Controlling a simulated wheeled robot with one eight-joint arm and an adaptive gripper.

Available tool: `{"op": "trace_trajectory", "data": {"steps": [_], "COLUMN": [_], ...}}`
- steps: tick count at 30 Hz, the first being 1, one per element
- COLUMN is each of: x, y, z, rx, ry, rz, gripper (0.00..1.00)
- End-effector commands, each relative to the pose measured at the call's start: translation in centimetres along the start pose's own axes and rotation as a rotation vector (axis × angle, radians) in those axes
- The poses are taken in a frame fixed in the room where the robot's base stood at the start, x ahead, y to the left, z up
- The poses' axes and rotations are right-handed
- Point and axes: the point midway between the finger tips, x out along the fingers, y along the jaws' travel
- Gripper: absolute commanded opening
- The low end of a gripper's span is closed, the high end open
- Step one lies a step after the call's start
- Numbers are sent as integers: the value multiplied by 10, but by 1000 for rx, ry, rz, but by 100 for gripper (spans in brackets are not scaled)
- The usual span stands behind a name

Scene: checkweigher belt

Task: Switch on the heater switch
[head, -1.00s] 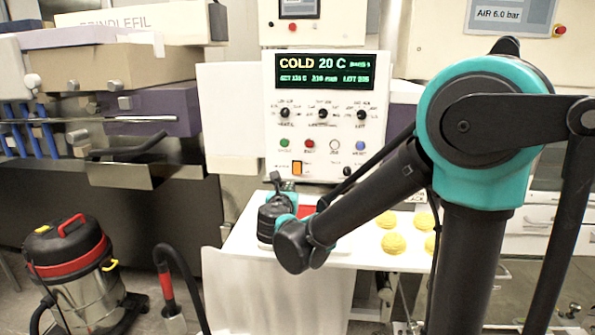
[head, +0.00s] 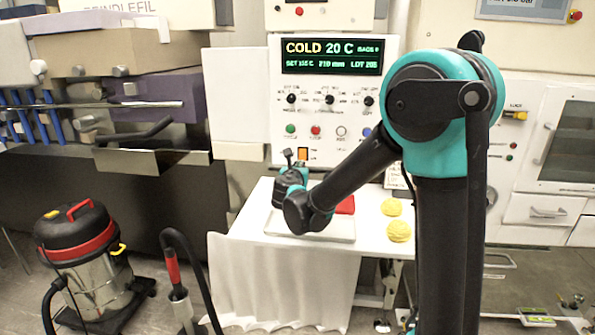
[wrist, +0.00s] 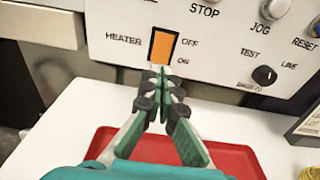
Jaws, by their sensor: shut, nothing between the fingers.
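The heater switch (wrist: 162,47) is an orange rocker in a dark frame on the white control panel, with HEATER to its left and OFF and ON to its right, OFF above ON. It also shows low on the panel in the head view (head: 303,153). My gripper (wrist: 161,73) is shut and empty, its fingertips at the lower edge of the rocker in the wrist view. I cannot tell whether they touch it. In the head view my gripper (head: 288,154) is just left of the switch. The panel display (head: 331,56) reads COLD 20 C.
A red tray (wrist: 235,160) lies on the white table below my gripper. Yellow round items (head: 399,231) sit on the table to the right. STOP, JOG and RESET buttons and a TEST knob (wrist: 264,75) are near the switch. A vacuum cleaner (head: 85,262) stands on the floor at left.

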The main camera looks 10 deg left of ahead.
Motion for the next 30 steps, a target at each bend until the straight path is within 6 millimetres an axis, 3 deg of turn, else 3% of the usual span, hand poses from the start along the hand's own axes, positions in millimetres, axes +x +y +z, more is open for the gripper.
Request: {"op": "trace_trajectory", "data": {"steps": [3, 9, 30], "x": [21, 41, 54], "y": [-1, 0, 0], "z": [0, 0, -2], "rx": [1, 1, 0], "ry": [0, 0, 0], "rz": [-2, -1, 1], "gripper": [0, 0, 0]}}
